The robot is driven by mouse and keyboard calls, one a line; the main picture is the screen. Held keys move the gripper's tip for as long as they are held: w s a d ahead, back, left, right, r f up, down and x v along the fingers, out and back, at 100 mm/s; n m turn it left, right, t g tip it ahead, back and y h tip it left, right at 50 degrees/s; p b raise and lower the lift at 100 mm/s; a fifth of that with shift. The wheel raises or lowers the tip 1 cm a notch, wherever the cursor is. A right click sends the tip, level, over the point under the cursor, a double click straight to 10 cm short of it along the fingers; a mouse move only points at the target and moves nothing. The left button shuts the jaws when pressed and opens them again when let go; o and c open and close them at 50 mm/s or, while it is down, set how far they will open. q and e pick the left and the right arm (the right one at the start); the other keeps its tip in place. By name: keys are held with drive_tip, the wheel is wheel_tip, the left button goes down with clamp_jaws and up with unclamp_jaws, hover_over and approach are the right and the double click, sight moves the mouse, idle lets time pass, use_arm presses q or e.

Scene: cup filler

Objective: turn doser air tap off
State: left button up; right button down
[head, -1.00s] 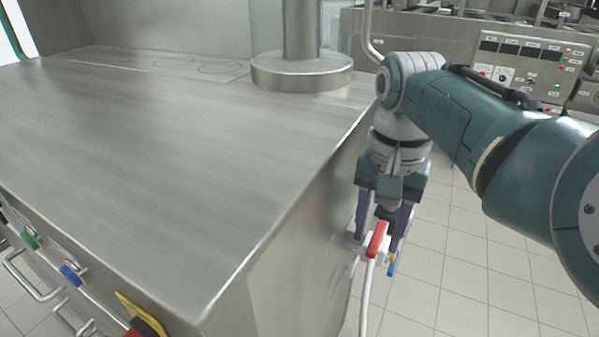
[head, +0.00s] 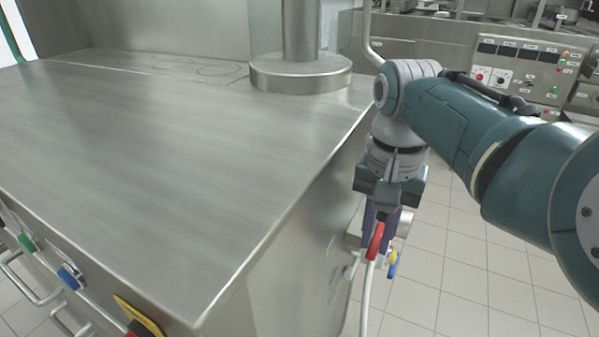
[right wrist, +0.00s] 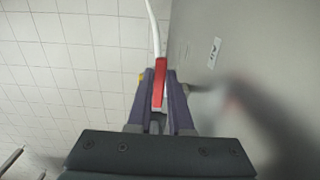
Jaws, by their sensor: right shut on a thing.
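The air tap has a red handle (head: 375,241) at the right side of the steel machine, with a white hose running down from it. In the right wrist view the red handle (right wrist: 160,83) stands between my right gripper's purple fingers, near a label reading "Air" (right wrist: 214,53). My right gripper (head: 381,222) points down and is shut on the red handle; its fingers (right wrist: 160,90) touch both sides. The tap's body is mostly hidden behind the fingers. My left gripper is not in view.
The steel machine top (head: 170,150) fills the left, with a round column base (head: 301,75) at the back. A blue-and-yellow handle (head: 392,263) hangs just right of the red one. Tiled floor (head: 465,270) is clear at right. A control panel (head: 522,70) stands behind.

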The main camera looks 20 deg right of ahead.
idle(0.3)
drive_tip(key=shift+s+d+r+n+p, duration=0.15)
drive_tip(key=shift+d+n+p, duration=0.05)
drive_tip(key=shift+n+p, duration=0.6)
drive_tip(key=shift+d+f+n+p, duration=0.1)
drive_tip(key=shift+d+n+p, duration=0.55)
drive_tip(key=shift+n, duration=2.1)
drive_tip(key=shift+d+f+n+p, duration=0.2)
drive_tip(key=shift+d+n, duration=0.8)
drive_tip(key=shift+n, duration=1.7)
drive_tip(key=shift+d+r+n+p, duration=0.1)
drive_tip(key=shift+d+n+p, duration=0.6)
drive_tip(key=shift+n, duration=2.05)
drive_tip(key=shift+d, duration=0.15)
